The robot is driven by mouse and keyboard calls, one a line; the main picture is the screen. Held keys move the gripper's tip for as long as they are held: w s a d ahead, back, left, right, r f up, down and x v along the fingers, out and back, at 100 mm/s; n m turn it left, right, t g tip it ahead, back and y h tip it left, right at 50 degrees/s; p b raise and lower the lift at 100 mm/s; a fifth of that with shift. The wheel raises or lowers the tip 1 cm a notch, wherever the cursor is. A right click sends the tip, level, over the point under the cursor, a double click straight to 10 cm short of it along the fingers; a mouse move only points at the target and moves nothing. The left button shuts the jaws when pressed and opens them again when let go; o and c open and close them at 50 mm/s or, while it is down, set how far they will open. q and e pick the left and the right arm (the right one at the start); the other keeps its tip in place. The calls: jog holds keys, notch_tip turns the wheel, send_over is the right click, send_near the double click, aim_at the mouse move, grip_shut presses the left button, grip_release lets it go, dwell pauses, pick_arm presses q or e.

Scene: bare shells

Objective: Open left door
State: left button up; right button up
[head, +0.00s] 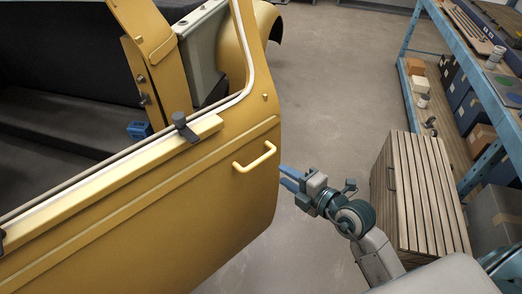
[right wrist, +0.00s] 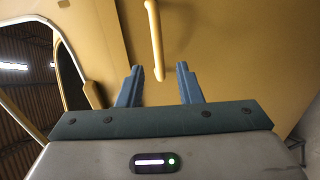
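The yellow door (head: 140,215) fills the lower left of the head view, and I cannot tell whether it is ajar. Its yellow bar handle (head: 255,158) sits near its right edge. My right gripper (head: 288,178) is just right of the door's edge, close to the handle. In the right wrist view the gripper (right wrist: 160,84) is open. The handle (right wrist: 155,40) shows beyond the fingers, its lower end lined up with the gap between them. Nothing is held. My left gripper is not in view.
A slatted wooden crate (head: 420,190) stands to the right of my right arm. A blue shelf rack (head: 465,45) with boxes and cans is behind it. The grey floor (head: 330,75) beyond the door is clear.

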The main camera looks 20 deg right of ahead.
aim_at(261, 158)
jog(key=x, duration=0.3)
jog(key=p+x, duration=0.1)
jog(key=x, duration=0.2)
jog(key=p+x, duration=0.1)
jog(key=x, duration=0.2)
jog(key=shift+w+a+r, duration=0.15)
jog(key=shift+w+r, duration=0.05)
jog(key=shift+w+a+f, duration=0.2)
jog(key=shift+w, duration=0.3)
grip_shut()
